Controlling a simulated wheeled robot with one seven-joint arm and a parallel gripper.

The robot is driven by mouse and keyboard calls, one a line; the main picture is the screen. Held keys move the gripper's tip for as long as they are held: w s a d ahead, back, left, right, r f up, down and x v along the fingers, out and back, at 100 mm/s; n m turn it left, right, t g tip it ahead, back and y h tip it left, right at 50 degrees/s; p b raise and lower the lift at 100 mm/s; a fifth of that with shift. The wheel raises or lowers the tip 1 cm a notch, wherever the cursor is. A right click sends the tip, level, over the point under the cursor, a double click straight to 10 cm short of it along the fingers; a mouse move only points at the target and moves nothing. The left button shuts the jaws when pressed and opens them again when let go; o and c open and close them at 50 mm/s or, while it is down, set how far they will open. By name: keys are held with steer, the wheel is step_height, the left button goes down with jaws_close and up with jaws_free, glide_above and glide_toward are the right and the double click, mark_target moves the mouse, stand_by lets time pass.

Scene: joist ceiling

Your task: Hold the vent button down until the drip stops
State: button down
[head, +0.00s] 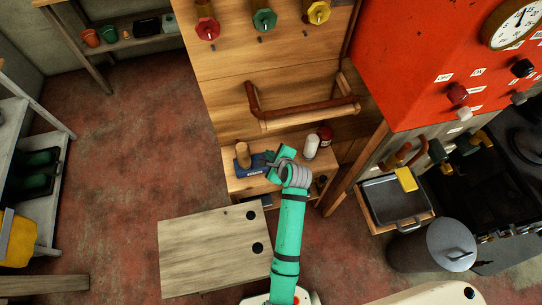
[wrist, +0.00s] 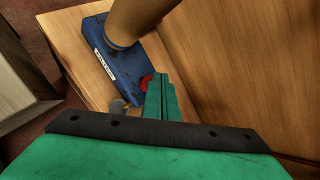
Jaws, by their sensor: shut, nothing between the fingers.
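A blue box (head: 252,169) with a white label sits on the small wooden shelf, with a brown cylinder (head: 243,154) standing up from it. In the wrist view the blue box (wrist: 112,62) carries a round red button (wrist: 146,82) near its end. My gripper (head: 272,158) is at the right end of the box. In the wrist view my green fingers (wrist: 160,80) are closed together, empty, with their tips beside the red button and overlapping its right edge. I cannot tell whether they touch it. No drip can be made out.
A white bottle (head: 311,146) and a dark red container (head: 325,135) stand right of my gripper. A wooden rail (head: 300,112) juts out above the shelf. Red, green and yellow knobs are higher up. A grey tray (head: 392,200) and a metal pot (head: 432,245) are at right.

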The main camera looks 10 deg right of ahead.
steer(key=shift+r, duration=0.35)
steer(key=shift+r, duration=0.15)
steer(key=shift+r, duration=2.4)
steer(key=shift+s+a+f, duration=0.1)
